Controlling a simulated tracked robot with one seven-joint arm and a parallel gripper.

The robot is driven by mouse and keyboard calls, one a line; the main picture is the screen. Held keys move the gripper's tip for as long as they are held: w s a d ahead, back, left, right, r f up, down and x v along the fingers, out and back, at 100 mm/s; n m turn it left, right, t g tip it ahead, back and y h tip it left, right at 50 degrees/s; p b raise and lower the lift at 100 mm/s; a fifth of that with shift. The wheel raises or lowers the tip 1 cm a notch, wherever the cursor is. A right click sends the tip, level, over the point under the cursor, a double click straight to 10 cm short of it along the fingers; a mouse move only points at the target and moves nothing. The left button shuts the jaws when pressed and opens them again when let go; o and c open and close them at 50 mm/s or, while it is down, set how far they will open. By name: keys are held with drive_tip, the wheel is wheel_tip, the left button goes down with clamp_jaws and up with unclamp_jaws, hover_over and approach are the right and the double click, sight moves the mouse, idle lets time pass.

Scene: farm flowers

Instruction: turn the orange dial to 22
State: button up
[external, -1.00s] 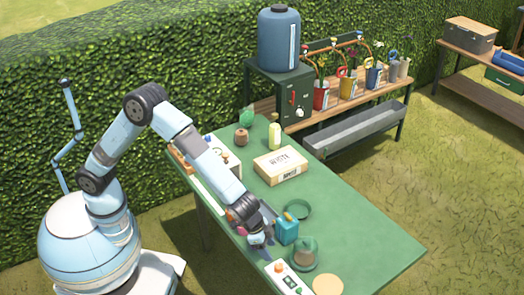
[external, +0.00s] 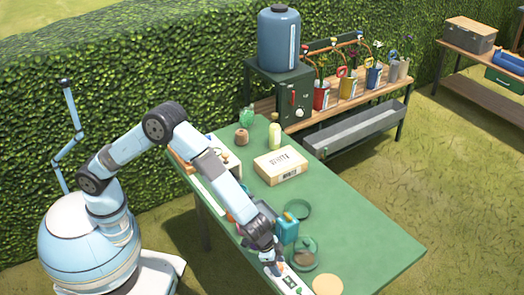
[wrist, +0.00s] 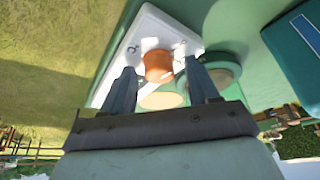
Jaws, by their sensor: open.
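The orange dial (wrist: 158,67) sits on a white panel (wrist: 133,62) in the wrist view. It lies between and just beyond the two fingertips of my gripper (wrist: 163,77), which is open with nothing between its fingers. In the external view my gripper (external: 272,262) points down over the white panel (external: 291,283) at the near edge of the green table. There the gripper hides the dial. Dark marks show on the panel beside the dial, but I cannot read any number.
A tan disc (external: 327,285) lies right of the panel. A cardboard box (external: 280,165) sits further back. The table's right side is clear.

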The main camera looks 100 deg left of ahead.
drive_tip(key=c, duration=1)
drive_tip(key=shift+m, duration=0.3)
drive_tip(key=m, duration=0.1)
drive_tip(key=m+h, duration=0.1)
drive_tip(key=m, duration=0.1)
drive_tip(key=m+h, duration=0.1)
drive_tip(key=shift+a+m, duration=0.25)
drive_tip(key=shift+m, duration=0.05)
drive_tip(key=shift+w+m+g+h, duration=0.1)
drive_tip(key=shift+m+g+h, duration=0.25)
drive_tip(key=shift+m, duration=0.75)
drive_tip(key=shift+m+g+h, duration=0.25)
drive_tip(key=shift+m+g, duration=0.1)
drive_tip(key=shift+m, duration=0.75)
drive_tip(key=o, duration=1)
